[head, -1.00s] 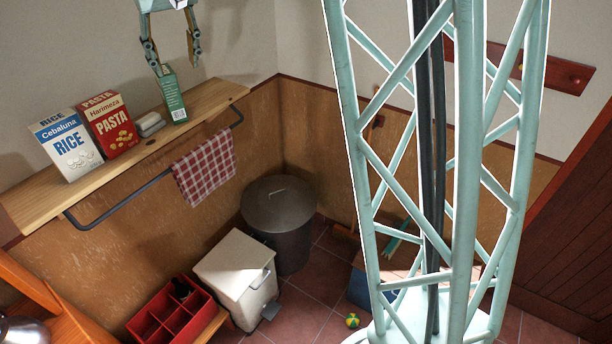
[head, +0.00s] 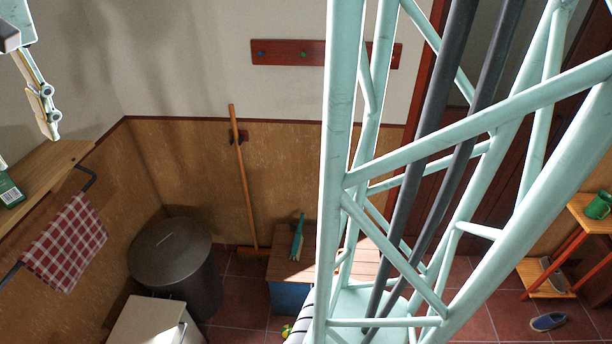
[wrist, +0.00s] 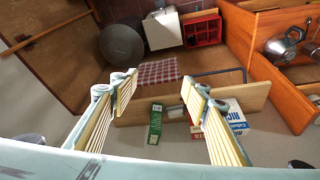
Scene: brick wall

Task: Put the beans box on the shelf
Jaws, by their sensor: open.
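A green box (wrist: 155,125) stands on the wooden shelf (wrist: 252,95). It is probably the beans box, but its name is too small to read. In the head view only part of the green box (head: 8,190) shows at the left edge, on the shelf (head: 50,165). My gripper (wrist: 158,82) is open and nothing is held between its fingers. In the head view my gripper (head: 26,148) is above the shelf near the box, partly cut off by the left edge.
Beside the green box on the shelf are a small pale object (wrist: 175,113), a red pasta box (wrist: 194,118) and a rice box (wrist: 235,115). A checked towel (head: 65,243) hangs from the rail below. A dark bin (head: 172,255) and a white bin (head: 150,325) stand on the floor.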

